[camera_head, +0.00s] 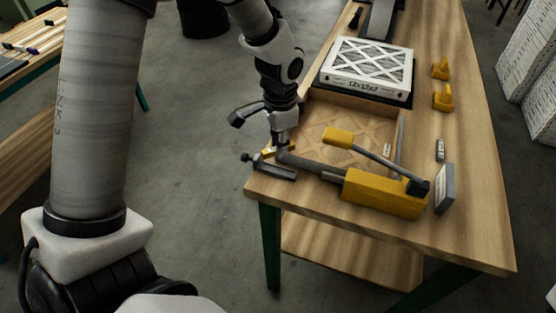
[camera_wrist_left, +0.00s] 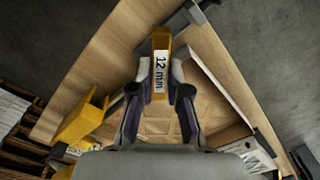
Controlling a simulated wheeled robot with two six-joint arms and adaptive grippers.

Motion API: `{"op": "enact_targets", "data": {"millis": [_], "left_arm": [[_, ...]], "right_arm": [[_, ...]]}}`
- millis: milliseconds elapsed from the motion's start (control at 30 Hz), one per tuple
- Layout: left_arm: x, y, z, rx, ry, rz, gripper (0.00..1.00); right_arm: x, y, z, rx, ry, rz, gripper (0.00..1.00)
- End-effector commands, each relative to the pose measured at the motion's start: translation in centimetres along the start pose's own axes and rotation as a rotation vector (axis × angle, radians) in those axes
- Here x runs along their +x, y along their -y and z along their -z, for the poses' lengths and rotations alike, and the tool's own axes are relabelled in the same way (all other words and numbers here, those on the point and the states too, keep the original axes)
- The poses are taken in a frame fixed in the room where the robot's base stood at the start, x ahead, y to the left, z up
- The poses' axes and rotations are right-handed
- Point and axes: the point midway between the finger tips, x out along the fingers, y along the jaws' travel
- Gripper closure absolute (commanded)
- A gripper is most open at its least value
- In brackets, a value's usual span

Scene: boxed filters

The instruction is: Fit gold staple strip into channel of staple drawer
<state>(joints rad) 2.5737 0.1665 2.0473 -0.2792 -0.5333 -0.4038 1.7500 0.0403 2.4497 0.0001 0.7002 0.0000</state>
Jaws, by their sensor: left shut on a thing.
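My left gripper (camera_head: 276,147) is low over the near left corner of the bench. In the left wrist view its two fingers (camera_wrist_left: 161,83) are shut on a gold piece with a white "12 mm" label (camera_wrist_left: 160,72), which looks like the staple strip. Only a bit of gold shows beside the gripper in the head view. A yellow stapler (camera_head: 380,195) lies on the bench to the right, and a long dark bar (camera_head: 315,166), possibly its drawer, reaches left towards the gripper. The channel cannot be made out. My right gripper is out of view.
Two yellow holders (camera_head: 442,97) and a grey box (camera_head: 445,188) are on the right. A dark fixture (camera_head: 270,168) sits at the left corner. The bench's front right is clear.

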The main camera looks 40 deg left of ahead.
Motion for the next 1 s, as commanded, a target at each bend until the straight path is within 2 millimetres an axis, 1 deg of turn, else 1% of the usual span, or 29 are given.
{"op": "enact_targets", "data": {"millis": [33,167,333,567,833,867,900,933,1000], "left_arm": [[0.9,-0.1,-0.1,-0.001,0.003,-0.003,1.00],[2.6,0.0,0.0,-0.002,0.002,-0.002,1.00],[5.4,0.0,0.0,-0.003,0.002,-0.002,1.00],[5.6,0.0,0.0,-0.004,-0.001,0.000,1.00],[6.5,0.0,0.0,-0.005,0.000,0.000,1.00],[6.4,0.0,0.0,-0.005,0.000,0.000,0.77],[6.4,0.0,0.0,-0.005,0.000,0.000,0.63],[6.3,0.0,0.0,-0.005,0.000,0.000,0.59],[6.3,0.0,0.0,-0.005,0.000,0.000,0.59]], "right_arm": [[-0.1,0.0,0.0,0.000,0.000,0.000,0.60],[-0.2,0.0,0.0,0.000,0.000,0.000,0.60],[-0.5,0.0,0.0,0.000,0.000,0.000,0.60],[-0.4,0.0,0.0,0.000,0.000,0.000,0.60],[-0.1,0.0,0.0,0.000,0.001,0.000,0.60],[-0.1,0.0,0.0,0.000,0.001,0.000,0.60],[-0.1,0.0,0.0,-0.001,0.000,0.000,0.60],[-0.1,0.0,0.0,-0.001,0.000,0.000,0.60],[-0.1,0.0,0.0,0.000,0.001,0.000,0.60]]}}
